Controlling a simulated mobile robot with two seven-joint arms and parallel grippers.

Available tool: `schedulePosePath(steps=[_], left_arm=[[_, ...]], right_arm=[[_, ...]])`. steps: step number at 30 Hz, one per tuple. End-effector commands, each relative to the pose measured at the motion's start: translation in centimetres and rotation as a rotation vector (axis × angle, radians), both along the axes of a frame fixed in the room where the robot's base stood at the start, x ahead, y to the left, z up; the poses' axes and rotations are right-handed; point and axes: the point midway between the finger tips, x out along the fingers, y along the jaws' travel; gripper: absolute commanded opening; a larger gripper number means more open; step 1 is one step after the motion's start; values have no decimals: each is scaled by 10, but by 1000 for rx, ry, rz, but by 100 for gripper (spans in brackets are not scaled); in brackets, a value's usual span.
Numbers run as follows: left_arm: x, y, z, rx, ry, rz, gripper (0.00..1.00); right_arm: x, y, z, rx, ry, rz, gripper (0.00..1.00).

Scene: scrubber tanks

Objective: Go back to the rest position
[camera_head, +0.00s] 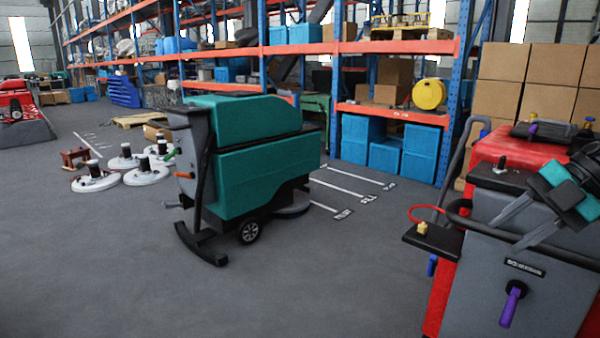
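My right gripper (503,238) is at the right edge, in front of the grey rear panel of a red and grey scrubber (478,268). Its two grey fingers point down and to the left and stand apart, with nothing seen between them. I cannot tell whether they touch the panel. My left gripper is not in view.
A teal scrubber (262,175) stands on the floor in the middle. Several round white machines (148,175) stand to its left. Shelving with blue bins (421,168) and cartons (505,80) line the back. The grey floor (120,270) at front left is clear.

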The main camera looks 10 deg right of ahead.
Motion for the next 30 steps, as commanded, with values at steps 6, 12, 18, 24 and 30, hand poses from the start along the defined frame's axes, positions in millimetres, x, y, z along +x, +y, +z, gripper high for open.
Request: schedulePosePath(steps=[6, 12, 18, 24, 30], left_arm=[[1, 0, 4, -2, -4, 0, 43], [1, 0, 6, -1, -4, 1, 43], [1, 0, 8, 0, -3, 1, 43], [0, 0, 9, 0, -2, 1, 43], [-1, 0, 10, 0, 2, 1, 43]], right_arm=[[-1, 0, -80, 327, -131, -199, 39], [-10, 7, -150, 547, -211, -459, 39], [-31, 26, -219, 696, -221, -766, 39], [-62, 65, -286, 778, -143, -1086, 39], [-99, 127, -338, 810, 31, -1370, 39]])
